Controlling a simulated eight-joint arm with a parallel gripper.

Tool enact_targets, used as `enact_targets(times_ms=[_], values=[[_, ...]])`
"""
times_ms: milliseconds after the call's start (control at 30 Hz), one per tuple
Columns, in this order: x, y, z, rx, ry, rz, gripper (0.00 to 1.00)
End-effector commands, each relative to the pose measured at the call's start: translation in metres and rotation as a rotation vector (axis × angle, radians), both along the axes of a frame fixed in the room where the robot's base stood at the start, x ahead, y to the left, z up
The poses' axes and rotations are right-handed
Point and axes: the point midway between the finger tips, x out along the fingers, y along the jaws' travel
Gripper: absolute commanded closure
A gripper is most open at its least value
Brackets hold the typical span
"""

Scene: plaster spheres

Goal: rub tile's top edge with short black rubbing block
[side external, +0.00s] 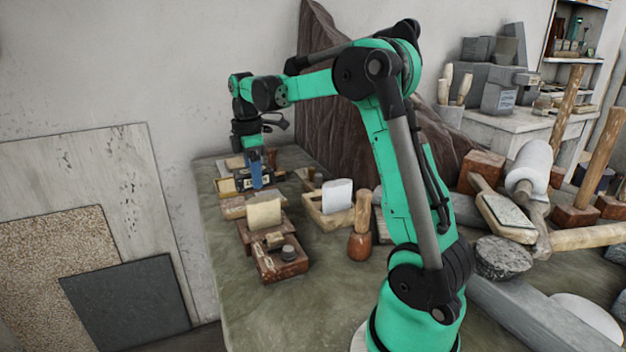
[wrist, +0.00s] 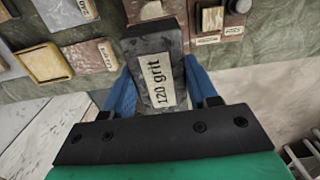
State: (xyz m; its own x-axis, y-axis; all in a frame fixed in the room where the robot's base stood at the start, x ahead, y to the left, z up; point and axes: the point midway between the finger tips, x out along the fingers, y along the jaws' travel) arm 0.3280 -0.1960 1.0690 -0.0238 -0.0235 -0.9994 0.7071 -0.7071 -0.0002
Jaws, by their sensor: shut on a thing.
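My gripper (side external: 257,180) has blue fingers and is over the far left part of the stone bench in the side view. In the wrist view my gripper (wrist: 159,82) is shut on a short black block (wrist: 145,46) with a pale "120 grit" label, one finger on each side. In the side view the block is small and partly hidden by the fingers. A dark square tile (side external: 128,303) leans low at the left, apart from my gripper. A larger speckled slab (side external: 50,260) and a pale veined slab (side external: 120,165) stand beside and behind it. I cannot tell which one is the task's tile.
The bench (side external: 225,308) holds several small blocks and trays below my gripper. A wooden-handled tool (side external: 361,225) stands nearer my base. The bench's front left part is clear. The plaster wall (side external: 90,60) is close behind.

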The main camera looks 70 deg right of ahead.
Motion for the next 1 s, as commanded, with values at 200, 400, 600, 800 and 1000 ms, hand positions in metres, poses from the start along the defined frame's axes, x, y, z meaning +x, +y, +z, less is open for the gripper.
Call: enact_targets(times_ms=[200, 400, 600, 800, 1000], values=[[0.000, 0.000, 0.009, 0.000, 0.000, 0.000, 1.00], [0.000, 0.000, 0.010, 0.000, 0.000, 0.000, 1.00], [0.000, 0.000, 0.027, 0.000, 0.000, 0.000, 1.00], [0.000, 0.000, 0.047, 0.000, 0.000, 0.000, 1.00], [0.000, 0.000, 0.049, 0.000, 0.000, 0.000, 1.00]])
